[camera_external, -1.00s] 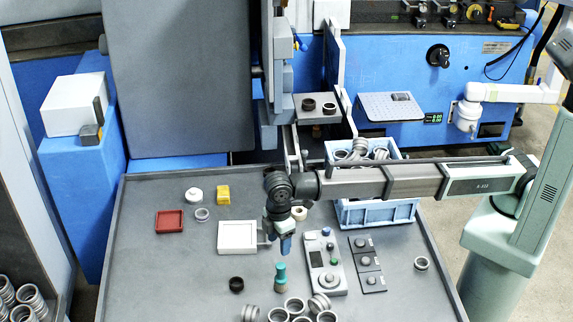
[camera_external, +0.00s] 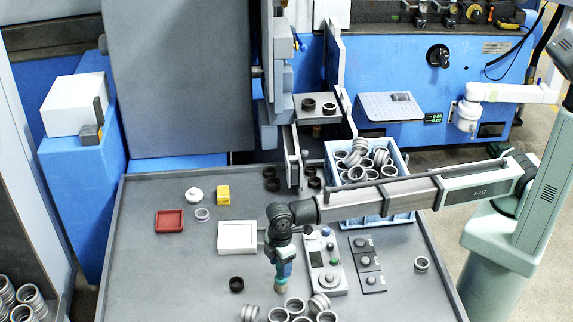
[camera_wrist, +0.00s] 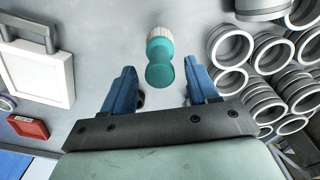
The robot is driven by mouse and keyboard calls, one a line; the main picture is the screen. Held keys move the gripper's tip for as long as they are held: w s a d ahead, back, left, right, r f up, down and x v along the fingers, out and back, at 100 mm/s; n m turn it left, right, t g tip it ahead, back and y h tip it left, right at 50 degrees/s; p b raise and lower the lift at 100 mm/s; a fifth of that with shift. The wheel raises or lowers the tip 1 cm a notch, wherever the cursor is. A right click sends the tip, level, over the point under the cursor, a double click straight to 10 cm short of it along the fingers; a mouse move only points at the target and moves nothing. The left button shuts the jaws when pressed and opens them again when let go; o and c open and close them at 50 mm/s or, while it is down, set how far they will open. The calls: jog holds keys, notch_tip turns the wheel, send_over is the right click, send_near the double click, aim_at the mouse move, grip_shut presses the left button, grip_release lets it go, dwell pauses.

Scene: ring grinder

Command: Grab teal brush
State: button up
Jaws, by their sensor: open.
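The teal brush (camera_wrist: 160,62) stands on the grey table in the wrist view, with a teal handle and a pale bristle end. It lies between and just beyond the blue fingertips of my gripper (camera_wrist: 161,92), with a gap on both sides. The fingers are apart and hold nothing. In the external view my gripper (camera_external: 283,270) is right at the brush (camera_external: 281,290) and hides most of it; only its lower end shows.
Several metal rings (camera_external: 296,306) lie close in front and to the right of the brush. A black ring (camera_external: 236,284) is to its left. A control box (camera_external: 325,262) stands to the right, a white square tray (camera_external: 237,237) behind left. A blue crate (camera_external: 405,220) of rings is farther back.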

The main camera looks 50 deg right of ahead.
notch_tip(320, 180, down, 3)
jog(key=shift+f, duration=0.15)
grip_shut()
dwell(0.5)
